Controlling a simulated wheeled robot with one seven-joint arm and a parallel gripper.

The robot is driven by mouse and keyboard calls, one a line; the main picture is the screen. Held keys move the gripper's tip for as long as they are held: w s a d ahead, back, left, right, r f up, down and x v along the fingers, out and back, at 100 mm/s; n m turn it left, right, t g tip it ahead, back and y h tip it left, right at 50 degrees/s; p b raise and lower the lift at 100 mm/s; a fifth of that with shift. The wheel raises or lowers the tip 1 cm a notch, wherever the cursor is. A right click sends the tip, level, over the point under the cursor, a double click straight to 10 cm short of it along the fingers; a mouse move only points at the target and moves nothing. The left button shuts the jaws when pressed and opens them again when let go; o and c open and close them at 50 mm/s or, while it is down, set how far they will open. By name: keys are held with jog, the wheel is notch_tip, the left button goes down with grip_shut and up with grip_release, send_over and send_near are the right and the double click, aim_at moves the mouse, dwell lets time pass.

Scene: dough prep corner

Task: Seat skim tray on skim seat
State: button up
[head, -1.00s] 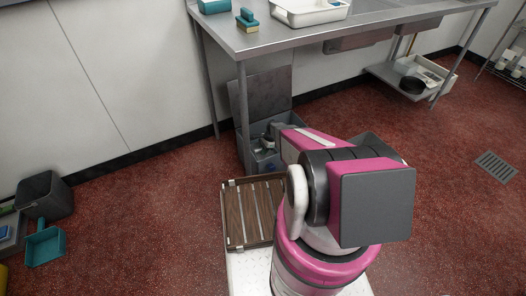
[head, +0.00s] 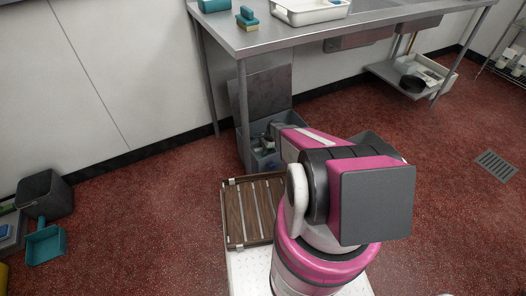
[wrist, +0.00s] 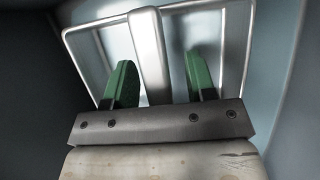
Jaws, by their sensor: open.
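My gripper (wrist: 159,78) is open, with its two green fingers apart. In the wrist view a pale metal bar (wrist: 147,45) stands between the fingers. It crosses a wire-framed tray (wrist: 202,14), which looks like the skim tray, close beyond the fingertips. I cannot tell whether the fingers touch the bar. In the head view my gripper reaches down into a grey open box (head: 246,160) under the steel table, and my arm hides part of the box. I cannot make out the skim seat or whether the tray rests on it.
The box's grey lid (head: 268,93) stands raised behind it. The steel table (head: 262,40) overhangs the box, with a leg (head: 243,110) close beside it. A slatted wooden tray (head: 235,215) lies near my base.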

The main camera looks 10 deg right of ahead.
jog(key=v, duration=1)
jog(key=shift+d+r, duration=0.2)
jog(key=shift+r, duration=0.15)
